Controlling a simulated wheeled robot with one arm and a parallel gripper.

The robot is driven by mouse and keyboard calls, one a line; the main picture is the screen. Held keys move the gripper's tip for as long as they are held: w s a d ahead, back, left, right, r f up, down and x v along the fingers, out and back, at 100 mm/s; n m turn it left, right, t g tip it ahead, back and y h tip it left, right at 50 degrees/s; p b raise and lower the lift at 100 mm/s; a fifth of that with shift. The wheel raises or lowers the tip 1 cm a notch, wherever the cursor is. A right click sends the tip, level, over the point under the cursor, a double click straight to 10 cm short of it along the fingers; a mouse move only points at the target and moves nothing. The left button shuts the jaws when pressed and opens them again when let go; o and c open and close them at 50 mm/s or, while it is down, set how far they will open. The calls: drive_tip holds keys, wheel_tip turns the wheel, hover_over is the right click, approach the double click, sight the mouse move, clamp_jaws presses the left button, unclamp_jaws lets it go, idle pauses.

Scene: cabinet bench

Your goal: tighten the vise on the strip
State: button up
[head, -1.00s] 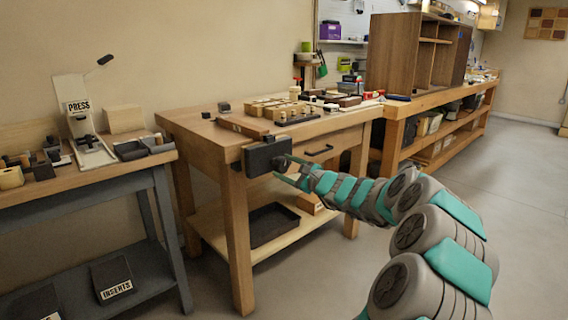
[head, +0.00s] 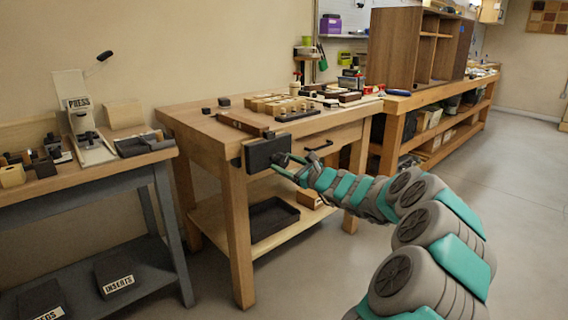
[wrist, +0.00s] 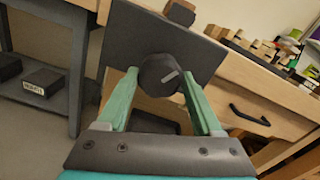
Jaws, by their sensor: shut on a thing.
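The vise (head: 258,156) is a dark block on the front left corner of the wooden bench. My gripper (head: 281,161) is at the vise front. In the wrist view my gripper (wrist: 159,74) has its green fingers shut on the knob, one on each side. A brown wooden strip (head: 240,125) lies at the bench top just behind the vise; a brown end (wrist: 181,13) shows above the plate. The contact between jaws and strip is hidden.
The bench top (head: 190,118) holds several wooden blocks and dark parts. A drawer handle (head: 320,146) is right of the vise. A dark tray (head: 272,218) sits on the lower shelf. A press (head: 82,120) stands on the left table. The floor in front is clear.

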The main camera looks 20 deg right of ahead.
drive_tip(key=shift+m, duration=0.8)
drive_tip(key=m, duration=0.4)
drive_tip(key=shift+w, duration=0.1)
drive_tip(key=shift+m, duration=2)
drive_tip(key=m, duration=0.4)
drive_tip(key=o, duration=1.2)
drive_tip(key=shift+w, duration=0.1)
